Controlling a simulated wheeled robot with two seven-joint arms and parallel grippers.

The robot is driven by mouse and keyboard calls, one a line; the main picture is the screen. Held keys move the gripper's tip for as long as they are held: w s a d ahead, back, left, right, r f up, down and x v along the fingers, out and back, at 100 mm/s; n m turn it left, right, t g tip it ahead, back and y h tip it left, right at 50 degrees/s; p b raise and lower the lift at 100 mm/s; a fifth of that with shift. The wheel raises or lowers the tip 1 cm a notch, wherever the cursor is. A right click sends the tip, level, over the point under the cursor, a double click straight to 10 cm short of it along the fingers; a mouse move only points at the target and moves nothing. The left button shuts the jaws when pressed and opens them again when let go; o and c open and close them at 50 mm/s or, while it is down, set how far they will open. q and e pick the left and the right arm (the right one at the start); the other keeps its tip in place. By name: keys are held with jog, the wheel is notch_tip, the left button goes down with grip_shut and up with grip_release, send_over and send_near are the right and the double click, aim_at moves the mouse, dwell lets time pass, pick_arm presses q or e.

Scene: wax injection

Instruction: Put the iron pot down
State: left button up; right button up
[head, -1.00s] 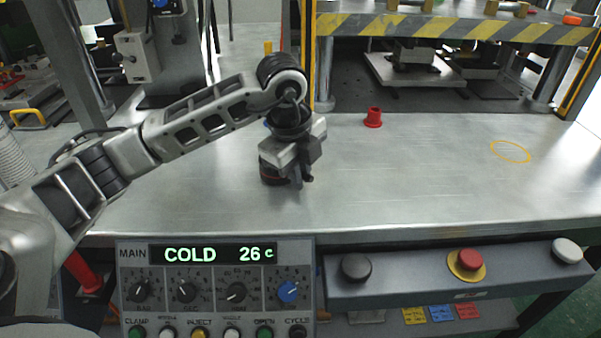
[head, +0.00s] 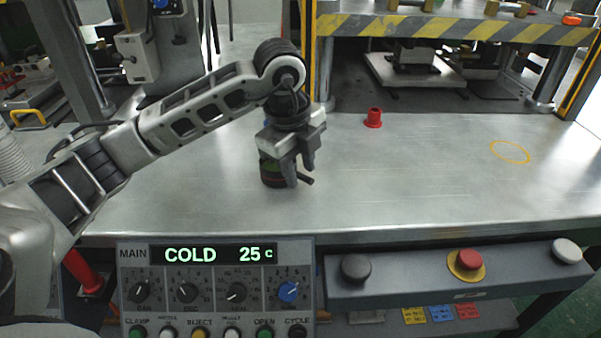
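My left gripper (head: 299,172) points down over the pot's right side and handle. Its two fingers show apart with a gap between them. The gripper covers part of the pot's top and the root of the handle. My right gripper is not in view.
A red cup-like piece (head: 373,117) stands further back on the bench (head: 420,190). A yellow ring mark (head: 510,152) is at the right. The control panel (head: 215,285) reads COLD 25 c at the front. The bench's middle and right are clear.

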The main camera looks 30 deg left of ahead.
pick_arm(q)
notch_tip(320, 180, up, 10)
jog(key=s, duration=0.2)
jog(key=shift+a+f, duration=0.2)
jog(key=shift+a, duration=0.05)
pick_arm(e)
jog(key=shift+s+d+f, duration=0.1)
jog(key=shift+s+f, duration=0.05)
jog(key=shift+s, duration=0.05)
